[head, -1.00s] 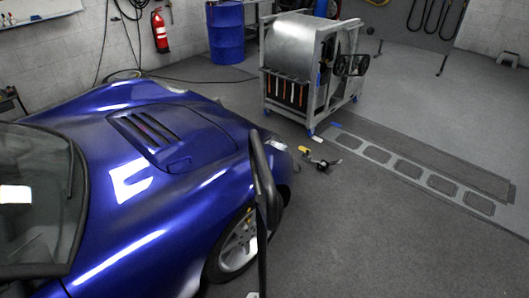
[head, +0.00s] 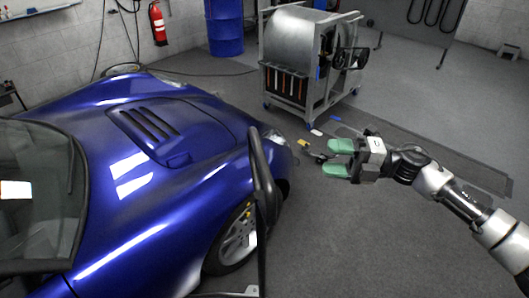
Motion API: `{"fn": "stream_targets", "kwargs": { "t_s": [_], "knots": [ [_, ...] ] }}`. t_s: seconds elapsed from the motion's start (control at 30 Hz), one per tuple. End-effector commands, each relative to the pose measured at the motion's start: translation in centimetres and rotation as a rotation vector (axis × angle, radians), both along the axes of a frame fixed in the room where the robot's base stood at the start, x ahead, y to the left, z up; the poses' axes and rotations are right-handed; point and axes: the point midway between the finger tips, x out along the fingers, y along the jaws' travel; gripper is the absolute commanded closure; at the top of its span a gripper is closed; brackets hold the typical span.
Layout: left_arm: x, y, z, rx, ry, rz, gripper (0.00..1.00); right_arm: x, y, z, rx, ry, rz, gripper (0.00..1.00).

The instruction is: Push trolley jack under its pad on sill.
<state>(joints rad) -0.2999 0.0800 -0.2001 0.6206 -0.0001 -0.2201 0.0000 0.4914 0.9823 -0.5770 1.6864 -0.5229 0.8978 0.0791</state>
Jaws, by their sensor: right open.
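A black bar with a thick padded grip (head: 263,170) rises beside the blue car's front wheel; it looks like the trolley jack's handle. The jack's body is mostly below the picture's bottom edge, so its pad cannot be seen. The blue car (head: 190,205) fills the left side; its sill is hidden. My right gripper (head: 338,159) has green fingertips spread apart and empty. It is to the right of the handle, apart from it, and seen over the floor. My left gripper is not in view.
A metal wheeled cart with a drum (head: 297,98) stands behind. Small items lie on the floor before it, including a yellow one (head: 303,143). A blue barrel (head: 224,28) and a red extinguisher (head: 158,24) are at the back wall. The right foreground floor is clear.

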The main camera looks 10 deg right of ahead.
Motion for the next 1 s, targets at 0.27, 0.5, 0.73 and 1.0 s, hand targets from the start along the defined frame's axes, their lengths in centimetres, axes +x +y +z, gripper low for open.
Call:
{"fn": "stream_targets", "kwargs": {
  "t_s": [0.27,0.5,0.73,1.0],
  "knots": [
    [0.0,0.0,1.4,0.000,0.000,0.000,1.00,-0.4,2.7,1.2,-0.027,-0.026,0.048,0.45],
    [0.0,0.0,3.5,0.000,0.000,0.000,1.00,0.9,8.3,1.3,-0.025,-0.025,0.047,0.45],
    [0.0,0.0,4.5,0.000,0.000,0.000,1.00,2.1,13.2,1.1,-0.026,-0.025,0.043,0.45],
    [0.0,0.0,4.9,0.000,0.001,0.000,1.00,2.8,15.9,0.8,-0.028,-0.023,0.041,0.45]
  ]
}}
